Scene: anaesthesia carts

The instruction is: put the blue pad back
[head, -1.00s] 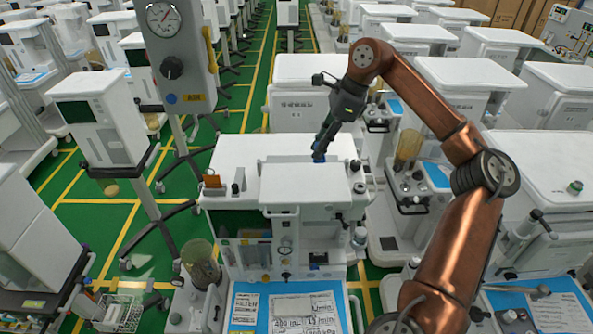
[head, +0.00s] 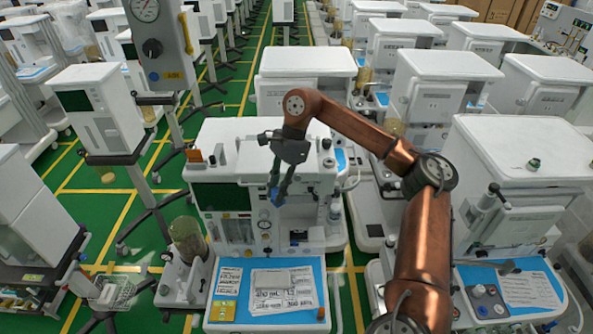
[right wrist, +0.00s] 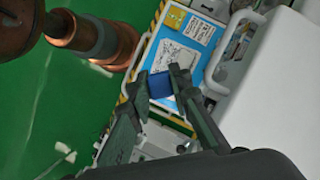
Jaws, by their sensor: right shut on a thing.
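The blue pad (head: 276,197) is a small dark-blue block held at the tips of my right gripper (head: 278,191). It hangs in front of the middle white anaesthesia cart (head: 231,158), above the cart's work surface. In the right wrist view the blue pad (right wrist: 160,85) sits between the two dark fingers of the right gripper (right wrist: 157,80), which are shut on it. A light-blue work surface (head: 312,268) with printed sheets lies below. My left gripper is not in view.
A yellow item (head: 222,309) and an orange-brown cylinder (head: 321,313) are on the work surface. A clear canister (head: 187,238) stands at the cart's left. A gauge column (head: 158,45) rises behind left. A neighbouring cart (head: 510,285) is close on the right.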

